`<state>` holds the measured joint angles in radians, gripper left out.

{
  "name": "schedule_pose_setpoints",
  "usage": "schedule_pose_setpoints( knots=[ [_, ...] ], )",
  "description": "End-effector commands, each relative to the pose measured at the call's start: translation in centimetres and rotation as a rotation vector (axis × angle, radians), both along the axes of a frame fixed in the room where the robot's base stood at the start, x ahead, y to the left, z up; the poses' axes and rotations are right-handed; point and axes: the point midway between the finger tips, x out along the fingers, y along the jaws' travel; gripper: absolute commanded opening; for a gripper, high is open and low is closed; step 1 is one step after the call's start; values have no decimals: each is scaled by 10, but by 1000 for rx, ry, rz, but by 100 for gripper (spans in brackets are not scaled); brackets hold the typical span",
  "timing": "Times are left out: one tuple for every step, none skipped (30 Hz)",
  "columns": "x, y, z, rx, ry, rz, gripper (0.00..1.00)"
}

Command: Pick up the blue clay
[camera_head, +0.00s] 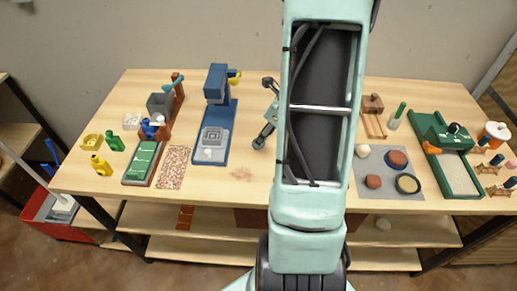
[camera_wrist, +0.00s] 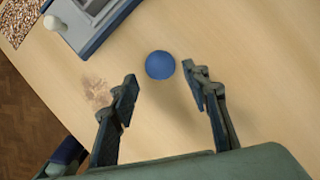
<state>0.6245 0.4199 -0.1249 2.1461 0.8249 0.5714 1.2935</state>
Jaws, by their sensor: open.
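The blue clay (camera_wrist: 160,65) is a round blue ball resting on the light wooden table in the wrist view. My gripper (camera_wrist: 159,74) is open, with one dark finger to the lower left of the ball and the other on its right. The ball shows just beyond and between the fingertips, nearer the right one. I cannot tell whether the right fingertip touches it. In the head view my gripper (camera_head: 261,112) shows partly to the left of my arm, over the table. The blue clay is not visible there and may be hidden by my arm.
A blue press (camera_head: 216,130) with a grey base stands left of my gripper; its edge shows in the wrist view (camera_wrist: 95,25). A speckled mat (camera_head: 173,167) lies further left. A grey mat (camera_head: 388,190) with clay-coloured pieces and a green tray (camera_head: 459,195) are right of my arm.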

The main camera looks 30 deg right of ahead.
Motion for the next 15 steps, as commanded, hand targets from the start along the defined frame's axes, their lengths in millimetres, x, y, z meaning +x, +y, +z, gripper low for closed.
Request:
schedule_pose_setpoints(
  knots=[
    [3, 1, -14, 0, 0, 1, 43],
    [5, 2, -18, 0, 0, 1, 43],
    [7, 3, -23, -1, 1, 1, 43],
    [8, 3, -27, -1, 1, 1, 43],
    [9, 4, -30, -1, 1, 2, 43],
    [11, 5, -34, -1, 1, 2, 43],
    [12, 6, -36, 0, 1, 1, 43],
    [13, 6, -38, 0, 1, 1, 43],
    [14, 6, -40, 0, 0, 1, 43],
    [14, 7, -41, 0, 0, 1, 43],
    [15, 7, -41, 0, 0, 1, 43],
    [15, 7, -42, -1, 0, 0, 43],
    [15, 7, -42, -1, 0, 0, 43],
    [16, 7, -41, -1, 0, 0, 43],
    [16, 7, -41, -1, 0, 0, 43]
  ],
)
